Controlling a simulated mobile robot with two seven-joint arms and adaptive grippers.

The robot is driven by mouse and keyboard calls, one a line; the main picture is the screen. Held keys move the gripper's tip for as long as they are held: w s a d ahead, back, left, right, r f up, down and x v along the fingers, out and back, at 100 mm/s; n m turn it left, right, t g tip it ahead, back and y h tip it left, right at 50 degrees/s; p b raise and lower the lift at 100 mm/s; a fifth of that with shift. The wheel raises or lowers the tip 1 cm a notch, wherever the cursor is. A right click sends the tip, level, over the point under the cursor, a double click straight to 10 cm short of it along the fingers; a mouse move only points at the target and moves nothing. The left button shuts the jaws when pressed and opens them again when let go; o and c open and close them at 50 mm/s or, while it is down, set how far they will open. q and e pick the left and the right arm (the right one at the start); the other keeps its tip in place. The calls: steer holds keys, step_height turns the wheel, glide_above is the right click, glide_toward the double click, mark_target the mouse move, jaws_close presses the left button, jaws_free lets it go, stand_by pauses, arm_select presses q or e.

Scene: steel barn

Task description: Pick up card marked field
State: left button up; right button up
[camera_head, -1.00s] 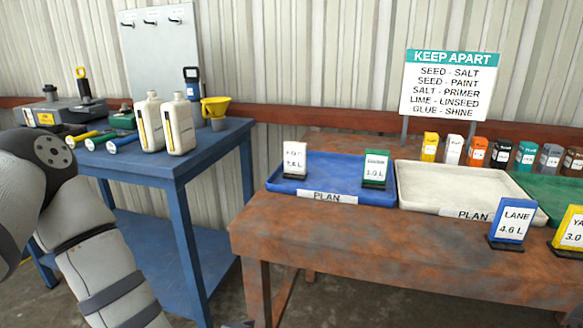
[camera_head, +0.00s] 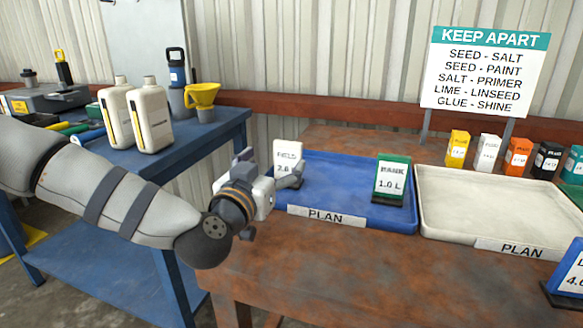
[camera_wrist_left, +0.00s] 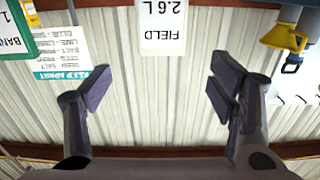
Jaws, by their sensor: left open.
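The white card marked FIELD 2.6 L (camera_head: 288,157) stands upright at the left end of the blue tray (camera_head: 335,172). My left gripper (camera_head: 272,172) is open and empty in front of it, partly covering its lower part. In the left wrist view, which is upside down, the FIELD card (camera_wrist_left: 162,27) shows at the top, centred between the open fingers (camera_wrist_left: 160,85) but beyond their tips. The gripper appears apart from the card. My right gripper is not in view.
A green-framed BANK 1.0 L card (camera_head: 391,181) stands at the right of the blue tray. A cream tray (camera_head: 480,205) sits beside it. Several small cartons stand behind.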

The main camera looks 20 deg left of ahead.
mark_target(287, 147)
arm_select(q)
steer(key=w+b, duration=0.1)
steer(key=w, duration=0.7)
steer(key=shift+f, duration=0.1)
steer(key=c, duration=1.6)
